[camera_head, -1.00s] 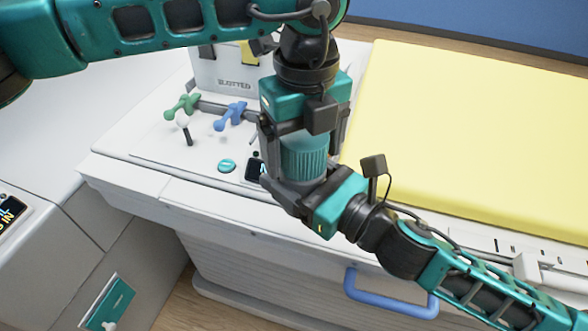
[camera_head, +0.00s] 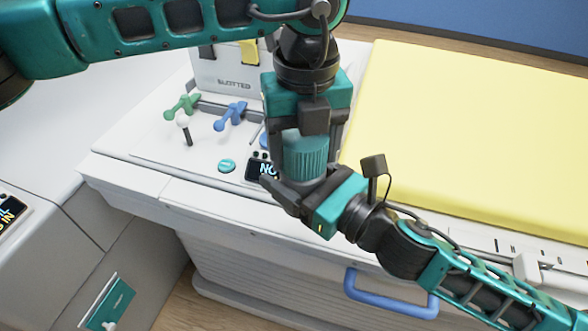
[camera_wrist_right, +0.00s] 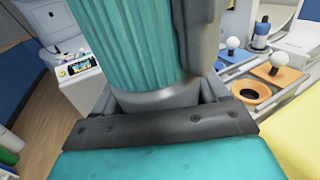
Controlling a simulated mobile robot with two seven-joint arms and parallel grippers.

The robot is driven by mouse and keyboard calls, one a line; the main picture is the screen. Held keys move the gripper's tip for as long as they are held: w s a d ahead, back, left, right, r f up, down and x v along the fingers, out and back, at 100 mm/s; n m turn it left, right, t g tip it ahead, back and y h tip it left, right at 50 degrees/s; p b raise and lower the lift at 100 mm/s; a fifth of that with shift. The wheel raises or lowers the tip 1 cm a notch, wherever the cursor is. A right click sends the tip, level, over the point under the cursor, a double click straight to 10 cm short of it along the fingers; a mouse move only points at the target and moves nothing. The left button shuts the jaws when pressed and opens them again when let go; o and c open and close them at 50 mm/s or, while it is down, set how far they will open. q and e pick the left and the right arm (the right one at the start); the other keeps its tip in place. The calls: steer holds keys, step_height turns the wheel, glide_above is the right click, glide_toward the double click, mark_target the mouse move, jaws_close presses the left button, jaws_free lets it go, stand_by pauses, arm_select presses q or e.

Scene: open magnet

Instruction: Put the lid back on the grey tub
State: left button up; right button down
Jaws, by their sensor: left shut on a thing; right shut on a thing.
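The teal ribbed lid (camera_head: 306,157) is upright between the fingers of my left gripper (camera_head: 304,140), which comes down from above and is shut on it. In the right wrist view the lid (camera_wrist_right: 130,42) fills the upper middle. The grey tub (camera_wrist_right: 155,99) shows as a smooth grey band directly under the lid. My right gripper (camera_head: 300,192) is shut on the tub from the lower right. Lid and tub are in line and look in contact; I cannot tell how tightly the lid sits. Fingers hide most of the tub.
A yellow pad (camera_head: 470,140) lies right. A blue rail handle (camera_head: 390,295) is below.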

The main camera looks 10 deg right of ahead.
arm_select(q)
steer(key=m, duration=0.7)
steer(key=shift+m, duration=0.4)
steer(key=m, duration=0.3)
steer(key=shift+m, duration=0.3)
steer(key=m, duration=0.3)
steer(key=shift+m, duration=0.3)
steer(key=m, duration=0.3)
steer(key=shift+m, duration=0.4)
steer(key=m, duration=0.3)
steer(key=shift+m, duration=0.4)
steer(key=m, duration=0.5)
steer(key=o, duration=1.2)
steer(key=shift+f, duration=0.1)
steer(key=shift+c, duration=0.2)
